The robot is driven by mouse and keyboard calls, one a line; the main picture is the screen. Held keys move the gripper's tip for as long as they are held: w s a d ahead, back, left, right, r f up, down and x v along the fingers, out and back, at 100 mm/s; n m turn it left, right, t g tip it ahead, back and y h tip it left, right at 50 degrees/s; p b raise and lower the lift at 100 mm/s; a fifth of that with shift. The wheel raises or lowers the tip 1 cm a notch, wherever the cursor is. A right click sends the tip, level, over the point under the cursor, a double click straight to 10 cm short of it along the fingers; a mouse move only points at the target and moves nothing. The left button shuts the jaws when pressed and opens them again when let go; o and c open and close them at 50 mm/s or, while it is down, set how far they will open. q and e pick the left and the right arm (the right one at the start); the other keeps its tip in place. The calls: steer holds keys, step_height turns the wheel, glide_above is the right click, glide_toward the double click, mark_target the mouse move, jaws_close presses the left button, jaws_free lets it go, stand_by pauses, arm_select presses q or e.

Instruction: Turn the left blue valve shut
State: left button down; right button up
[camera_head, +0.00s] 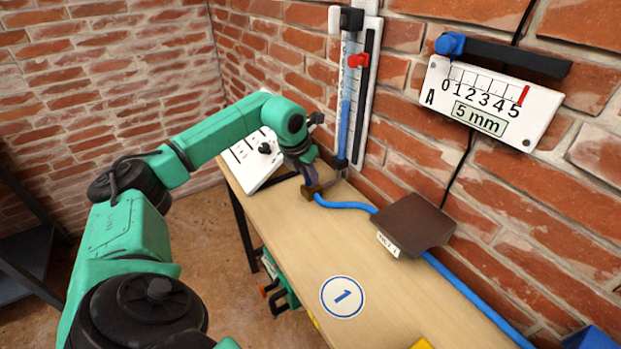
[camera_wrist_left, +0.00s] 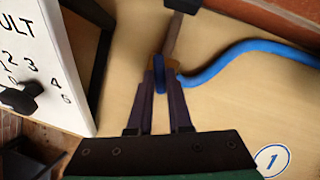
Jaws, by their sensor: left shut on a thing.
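The left blue valve (camera_wrist_left: 159,88) shows in the left wrist view as a small blue piece between my left gripper's fingers. My left gripper (camera_wrist_left: 162,85) is shut on it, with the fingers close together and pointing at a grey-brown pipe or stem behind it. In the head view my left gripper (camera_head: 312,188) is low over the back of the table, at the foot of the wall gauge, and its wrist hides most of the valve. A blue hose (camera_head: 345,205) runs from there to the right; it also shows in the left wrist view (camera_wrist_left: 245,55). My right gripper is in neither view.
A wall gauge with a blue column (camera_head: 346,110) and red marker (camera_head: 358,60) stands just behind my gripper. A white dial panel (camera_head: 255,160) is on its left. A brown box (camera_head: 413,223) sits over the hose. A "5 mm" scale (camera_head: 492,103) hangs right.

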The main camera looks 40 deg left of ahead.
arm_select(q)
steer(key=shift+a+r+m+h, duration=0.15)
steer(key=shift+m+h, duration=0.25)
steer(key=shift+m, duration=0.7)
steer(key=shift+a+m+h, duration=0.1)
steer(key=shift+m+h, duration=0.3)
steer(key=shift+m, duration=0.7)
steer(key=c, duration=0.8)
jaws_free()
steer(key=shift+c, duration=0.2)
steer(key=v, duration=1.4)
steer(key=shift+r, duration=0.3)
steer(key=shift+a, duration=0.15)
steer(key=shift+w, duration=0.1)
